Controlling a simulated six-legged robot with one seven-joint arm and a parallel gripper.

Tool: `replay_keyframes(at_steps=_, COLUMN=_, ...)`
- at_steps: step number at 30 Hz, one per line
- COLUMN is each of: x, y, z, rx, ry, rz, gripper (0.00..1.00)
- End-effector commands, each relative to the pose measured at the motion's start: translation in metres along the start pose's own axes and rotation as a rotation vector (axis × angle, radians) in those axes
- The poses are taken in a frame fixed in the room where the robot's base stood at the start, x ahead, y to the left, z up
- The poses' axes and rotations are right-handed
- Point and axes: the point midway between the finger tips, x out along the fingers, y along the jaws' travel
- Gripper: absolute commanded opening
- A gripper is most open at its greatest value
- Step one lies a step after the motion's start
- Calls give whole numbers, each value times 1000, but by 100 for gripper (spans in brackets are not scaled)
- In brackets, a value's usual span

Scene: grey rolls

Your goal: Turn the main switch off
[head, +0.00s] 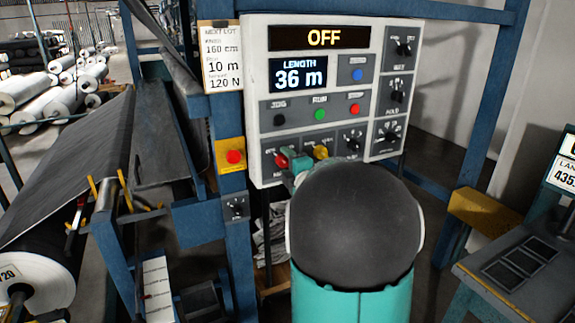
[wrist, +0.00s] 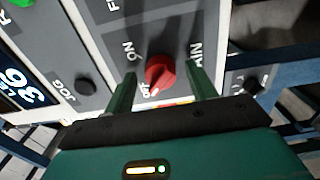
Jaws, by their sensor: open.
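I take this knob for the main switch. My gripper (wrist: 163,78) is open, one finger on each side of the knob. I cannot tell whether either finger touches it. In the head view my arm hides most of my gripper.
A yellow knob (head: 320,152) sits just right of the red one. A red button on a yellow box (head: 231,156) and a small dial (head: 236,207) are on the blue post at left. A roll of dark sheet (head: 70,170) lies left, a bench (head: 520,265) right.

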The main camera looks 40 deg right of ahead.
Motion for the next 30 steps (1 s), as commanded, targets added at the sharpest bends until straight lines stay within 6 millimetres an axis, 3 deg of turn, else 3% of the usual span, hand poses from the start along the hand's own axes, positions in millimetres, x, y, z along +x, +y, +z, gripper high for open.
replay_keyframes(at_steps=8, x=-15, y=1, z=1, rx=1, ry=-2, rz=1, gripper=56)
replay_keyframes(at_steps=21, x=-108, y=1, z=0, rx=1, ry=-2, rz=2, gripper=56)
replay_keyframes(at_steps=30, x=-138, y=0, z=0, rx=0, ry=0, rz=0, gripper=56)
